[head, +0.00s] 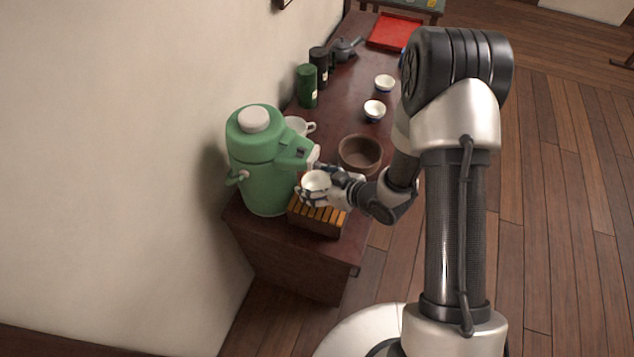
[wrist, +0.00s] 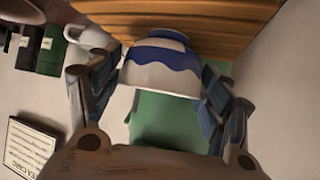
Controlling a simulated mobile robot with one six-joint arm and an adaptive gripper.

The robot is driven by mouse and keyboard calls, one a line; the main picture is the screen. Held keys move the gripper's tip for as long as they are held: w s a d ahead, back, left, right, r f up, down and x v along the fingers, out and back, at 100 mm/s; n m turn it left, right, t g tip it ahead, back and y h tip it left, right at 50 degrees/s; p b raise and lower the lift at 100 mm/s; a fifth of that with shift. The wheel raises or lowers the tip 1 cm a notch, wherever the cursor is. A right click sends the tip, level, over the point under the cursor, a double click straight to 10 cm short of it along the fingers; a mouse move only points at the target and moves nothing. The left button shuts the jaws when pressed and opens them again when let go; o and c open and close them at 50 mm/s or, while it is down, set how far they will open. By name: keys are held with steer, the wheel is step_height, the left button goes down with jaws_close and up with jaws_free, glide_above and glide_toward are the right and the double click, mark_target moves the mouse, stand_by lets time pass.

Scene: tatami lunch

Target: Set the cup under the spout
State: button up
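A white cup (head: 316,181) is between the fingers of my gripper (head: 325,190), just below the spout (head: 313,157) of the green dispenser (head: 258,160) in the head view. The cup looks upright. In the wrist view the cup (wrist: 162,66) shows a wavy blue band, and the fingers of my gripper (wrist: 160,90) press on both its sides. The slatted wooden stand (head: 318,220) lies under the cup; its slats (wrist: 220,20) show beyond the cup in the wrist view. I cannot tell whether the cup touches the slats.
A brown bowl (head: 360,154) stands close behind my gripper. A white handled cup (head: 298,125), green canister (head: 307,86), dark canister (head: 319,66) and two small cups (head: 375,110) (head: 385,83) stand farther back. A red tray (head: 396,32) lies at the far end. The wall is left.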

steer(key=shift+o, duration=0.6)
steer(key=shift+r, duration=0.2)
steer(key=p+v, duration=0.4)
steer(key=v, duration=0.8)
steer(key=w+d+r+m+h, duration=0.1)
steer(key=w+d+r+h, duration=0.3)
steer(key=d+r+h, duration=0.3)
steer(key=s+d+r+m+h, duration=0.1)
steer(key=s+d+r+m, duration=0.15)
steer(key=r, duration=0.25)
steer(key=s+d+r+m+h, duration=0.1)
steer(key=s+d+r, duration=0.15)
steer(key=r, duration=0.25)
steer(key=s+a+r+m+g, duration=0.1)
steer(key=s+r, duration=0.3)
steer(key=s, duration=0.5)
steer(key=s+a+r+m+g, duration=0.2)
steer(key=s+a+r+m, duration=0.2)
steer(key=s, duration=0.5)
steer(key=shift+r+y, duration=0.4)
steer(key=shift+r, duration=0.1)
